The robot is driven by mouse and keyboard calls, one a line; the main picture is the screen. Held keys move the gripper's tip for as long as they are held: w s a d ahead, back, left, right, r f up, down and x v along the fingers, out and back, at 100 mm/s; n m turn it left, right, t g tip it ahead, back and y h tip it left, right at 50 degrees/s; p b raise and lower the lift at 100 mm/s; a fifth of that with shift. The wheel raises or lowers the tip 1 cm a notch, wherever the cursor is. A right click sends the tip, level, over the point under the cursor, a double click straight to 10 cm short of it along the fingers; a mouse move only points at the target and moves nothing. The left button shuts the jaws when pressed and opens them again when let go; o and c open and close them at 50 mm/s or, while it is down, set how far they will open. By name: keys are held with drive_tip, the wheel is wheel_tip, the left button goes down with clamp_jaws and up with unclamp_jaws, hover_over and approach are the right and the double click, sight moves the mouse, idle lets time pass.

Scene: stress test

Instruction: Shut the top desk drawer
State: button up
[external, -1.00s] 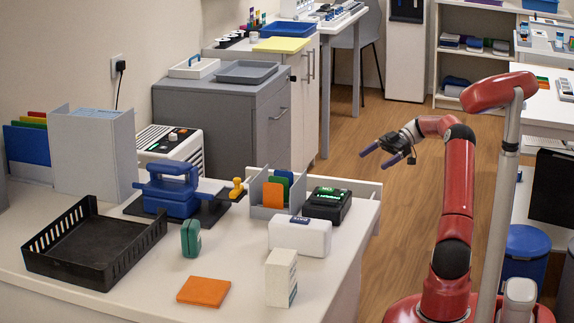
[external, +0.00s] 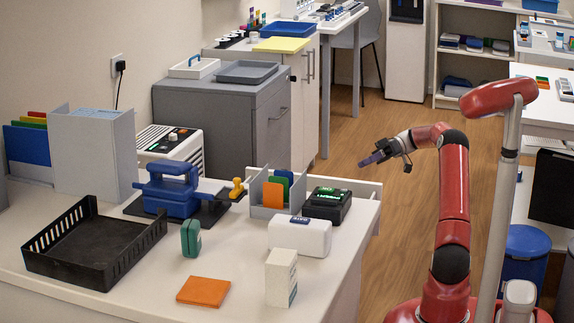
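The white desk (external: 130,238) fills the lower left of the external view. A white panel (external: 358,187) stands along the desk's far right end, behind the black device. It looks like the front of a pulled-out drawer, but the inside of the drawer is hidden. My gripper (external: 370,159) is in the air over the floor, above and beyond this panel in the picture, and appears apart from it. Its dark purple fingers overlap from this side, so the gap between them does not show. I see nothing held.
On the desk are a black tray (external: 75,250), a blue device (external: 172,190), a white box (external: 300,238), a black device (external: 327,204) and an orange block (external: 203,291). A grey cabinet (external: 215,115) stands behind. Wooden floor (external: 400,215) lies free between desk and arm.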

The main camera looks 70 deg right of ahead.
sight(323, 178)
drive_tip(key=w+m, duration=0.1)
drive_tip(key=m, duration=0.2)
drive_tip(key=w+a+f+m+t+b, duration=0.1)
drive_tip(key=m, duration=0.1)
drive_tip(key=w+f+m+y, duration=0.1)
drive_tip(key=m, duration=0.2)
drive_tip(key=shift+w+a+m+t, duration=0.25)
drive_tip(key=shift+a+m+t, duration=0.05)
drive_tip(key=shift+a, duration=0.1)
clamp_jaws()
drive_tip(key=w+a+m, duration=0.1)
drive_tip(key=w+a, duration=0.1)
drive_tip(key=a, duration=0.1)
drive_tip(key=w+a+m, duration=0.1)
drive_tip(key=w+a, duration=0.2)
drive_tip(key=a, duration=0.1)
drive_tip(key=w+a+m, duration=0.1)
drive_tip(key=w+a, duration=0.2)
drive_tip(key=shift+a+t, duration=0.2)
drive_tip(key=shift+t, duration=0.2)
drive_tip(key=shift+a, duration=0.5)
drive_tip(key=a+b, duration=0.8)
drive_tip(key=a, duration=1.8)
drive_tip(key=shift+b, duration=0.3)
